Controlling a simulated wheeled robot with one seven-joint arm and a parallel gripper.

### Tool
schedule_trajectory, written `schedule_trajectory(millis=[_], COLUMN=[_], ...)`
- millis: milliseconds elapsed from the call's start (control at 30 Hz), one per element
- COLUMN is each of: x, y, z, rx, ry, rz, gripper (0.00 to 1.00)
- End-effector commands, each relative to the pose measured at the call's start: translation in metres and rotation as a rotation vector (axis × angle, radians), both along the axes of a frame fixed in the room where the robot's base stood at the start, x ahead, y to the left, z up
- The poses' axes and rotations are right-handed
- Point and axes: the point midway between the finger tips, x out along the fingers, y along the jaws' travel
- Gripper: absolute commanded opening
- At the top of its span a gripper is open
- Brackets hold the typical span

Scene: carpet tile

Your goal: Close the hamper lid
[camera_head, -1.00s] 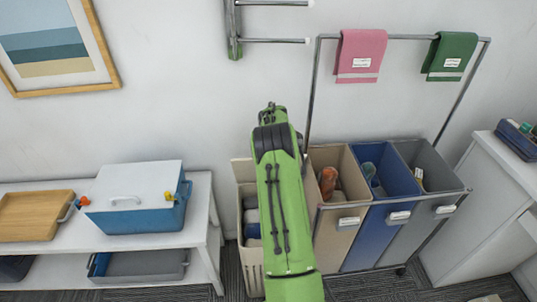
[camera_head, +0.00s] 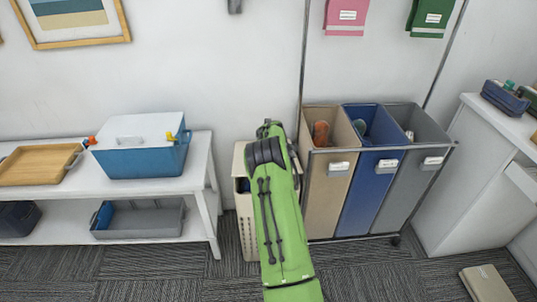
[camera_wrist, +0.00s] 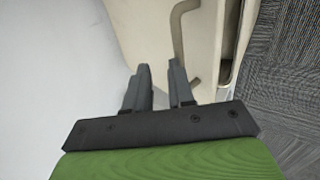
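The cream hamper (camera_head: 246,228) stands on the carpet between the white bench and the sorter cart, largely hidden behind my green arm. Its cream lid (camera_head: 239,158) shows as a narrow strip at the top left, with a dark opening and something blue just below it. In the wrist view a cream panel (camera_wrist: 140,28), apparently the lid, fills the upper middle and carries a bent grey-beige handle (camera_wrist: 177,35). My gripper (camera_wrist: 161,70) is open, its two dark fingers apart beside the panel. The right finger overlaps the handle; contact cannot be told.
A cart with beige, blue and grey bins (camera_head: 371,190) stands right of the hamper. The white bench (camera_head: 200,188) at left holds a blue cooler (camera_head: 145,160) and a wooden tray (camera_head: 38,165). A white cabinet (camera_head: 460,190) is at far right.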

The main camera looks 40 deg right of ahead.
Motion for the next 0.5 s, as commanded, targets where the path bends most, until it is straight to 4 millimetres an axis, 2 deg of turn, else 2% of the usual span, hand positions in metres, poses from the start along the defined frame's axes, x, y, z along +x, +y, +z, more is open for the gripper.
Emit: schedule_trajectory(millis=[267, 367, 500], x=[-0.001, -0.005, -0.02], y=[0.001, 0.005, 0.018], z=[0.002, 0.012, 0.043], rx=[0.001, 0.002, 0.0], ry=[0.003, 0.003, 0.001], rz=[0.001, 0.002, 0.002], gripper=[0.24, 0.24, 0.24])
